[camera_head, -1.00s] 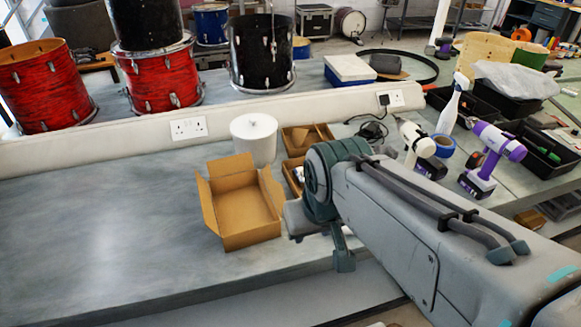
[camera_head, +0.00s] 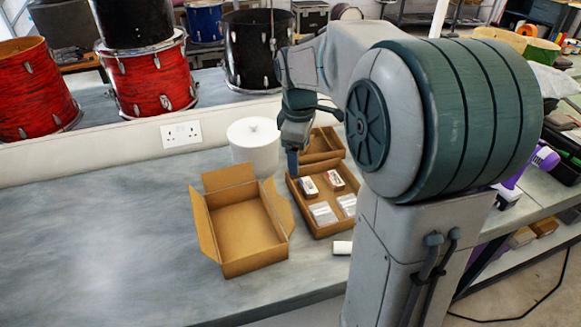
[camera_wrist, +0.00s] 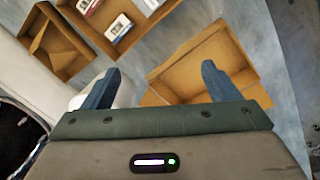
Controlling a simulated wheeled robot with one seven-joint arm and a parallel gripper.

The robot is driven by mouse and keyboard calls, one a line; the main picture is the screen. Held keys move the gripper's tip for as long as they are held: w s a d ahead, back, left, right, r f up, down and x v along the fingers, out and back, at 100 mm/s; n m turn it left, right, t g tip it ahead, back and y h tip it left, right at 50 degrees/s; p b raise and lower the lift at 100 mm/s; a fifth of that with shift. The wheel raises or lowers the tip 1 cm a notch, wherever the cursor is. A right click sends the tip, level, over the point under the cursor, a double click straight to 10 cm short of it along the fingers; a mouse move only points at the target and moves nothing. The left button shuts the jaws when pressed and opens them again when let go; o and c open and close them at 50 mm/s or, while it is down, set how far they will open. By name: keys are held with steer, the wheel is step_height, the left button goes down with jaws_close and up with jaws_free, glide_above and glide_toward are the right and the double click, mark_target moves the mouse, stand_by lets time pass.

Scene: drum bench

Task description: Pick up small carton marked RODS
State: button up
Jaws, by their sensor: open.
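A shallow cardboard tray (camera_head: 331,230) on the bench holds two small cartons, a left one (camera_head: 309,188) and a right one (camera_head: 334,181), with clear packets in front of them. The lettering is too small to tell which carton is marked RODS. My gripper (camera_head: 292,168) hangs above the bench at the tray's back left corner, apart from the cartons. In the wrist view my gripper (camera_wrist: 158,76) is open, with nothing between its fingers. The tray's contents show at the top edge of that view, beyond the fingertips and partly cut off.
An open, empty cardboard box (camera_head: 246,228) stands left of the tray. A white lidded tub (camera_head: 254,151) stands behind it, close to my gripper. Another cardboard tray (camera_head: 320,147) lies behind the first. A small white cylinder (camera_head: 342,248) lies in front. The bench's left side is clear.

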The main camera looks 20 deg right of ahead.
steer(key=w+d+f+n+g+b, duration=0.1)
steer(key=w+d+f+n, duration=0.25)
steer(key=w+f, duration=0.2)
steer(key=w+d+f+n+b, duration=0.1)
steer(key=w+d+f+n, duration=0.25)
steer(key=w, duration=0.25)
glide_above(308, 185)
steer(key=shift+y, duration=0.4)
steer(key=f, duration=0.9)
steer(key=shift+s+a+f, duration=0.1)
steer(key=shift+s+a, duration=0.05)
steer(key=shift+a, duration=0.1)
steer(key=shift+d+f+p, duration=0.15)
steer(key=shift+f+p, duration=0.25)
steer(key=shift+f, duration=0.95)
steer(key=shift+d+f+p, duration=0.1)
steer(key=shift+f+p, duration=0.25)
steer(key=shift+f, duration=0.95)
steer(key=shift+w, duration=0.2)
steer(key=c, duration=0.8)
